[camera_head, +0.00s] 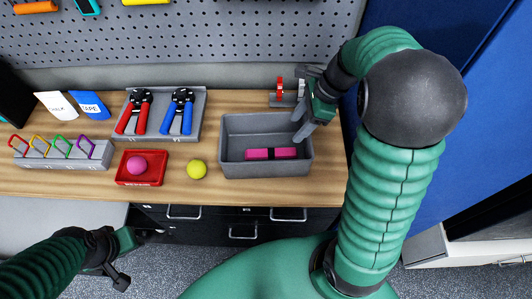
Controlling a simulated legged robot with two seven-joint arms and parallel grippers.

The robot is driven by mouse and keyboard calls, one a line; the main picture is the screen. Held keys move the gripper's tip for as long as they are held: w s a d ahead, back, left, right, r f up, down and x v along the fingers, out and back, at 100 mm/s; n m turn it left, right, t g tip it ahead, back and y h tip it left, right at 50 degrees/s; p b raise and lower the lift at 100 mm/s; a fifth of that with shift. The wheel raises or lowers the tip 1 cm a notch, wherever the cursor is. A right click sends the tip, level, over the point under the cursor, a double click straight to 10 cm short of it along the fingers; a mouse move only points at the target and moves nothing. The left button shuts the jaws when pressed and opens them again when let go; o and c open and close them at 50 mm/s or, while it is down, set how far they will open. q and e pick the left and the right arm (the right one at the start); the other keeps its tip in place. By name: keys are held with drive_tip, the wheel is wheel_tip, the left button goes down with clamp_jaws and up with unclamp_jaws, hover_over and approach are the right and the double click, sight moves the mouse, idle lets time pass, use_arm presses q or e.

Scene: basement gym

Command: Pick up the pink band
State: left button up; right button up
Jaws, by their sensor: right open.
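The pink band (285,153) lies inside the grey bin (228,128), near its front wall. It shows as two pink parts with a dark strip between them. My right gripper (298,137) is open and reaches down over the bin's right back part, with its fingers a little behind and above the band, apart from it as far as I can see. My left gripper (132,262) is off the bench at the lower left, in front of the drawers. Whether its jaws are open or shut is not clear.
A red tray (122,178) with a pink ball (137,165) and a yellow ball (197,169) stand left of the bin. Red and blue hand grips (180,112) sit in a grey holder behind. Several carabiners (62,146) stand at left. A pegboard wall (210,35) closes the back.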

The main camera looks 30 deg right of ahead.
approach(272, 152)
drive_tip(key=shift+s+a+f+b, duration=0.1)
drive_tip(key=shift+a+f+b, duration=0.35)
drive_tip(key=shift+a+f, duration=0.45)
drive_tip(key=shift+f, duration=0.4)
drive_tip(key=f, duration=0.1)
drive_tip(key=w+f, duration=0.1)
drive_tip(key=f, duration=0.3)
drive_tip(key=shift+w+a, duration=0.2)
drive_tip(key=shift+w, duration=0.1)
drive_tip(key=shift+w+a+f, duration=0.1)
drive_tip(key=shift+f, duration=0.1)
drive_tip(key=shift+a+r, duration=0.1)
drive_tip(key=shift+a, duration=0.25)
drive_tip(key=c, duration=0.4)
use_arm(q)
drive_tip(key=shift+w+a+f, duration=0.1)
drive_tip(key=shift+a+f, duration=0.1)
drive_tip(key=shift+f, duration=0.25)
drive_tip(key=shift+w+a+f, duration=0.1)
drive_tip(key=shift+a+f, duration=0.1)
drive_tip(key=shift+f, duration=0.2)
use_arm(e)
clamp_jaws()
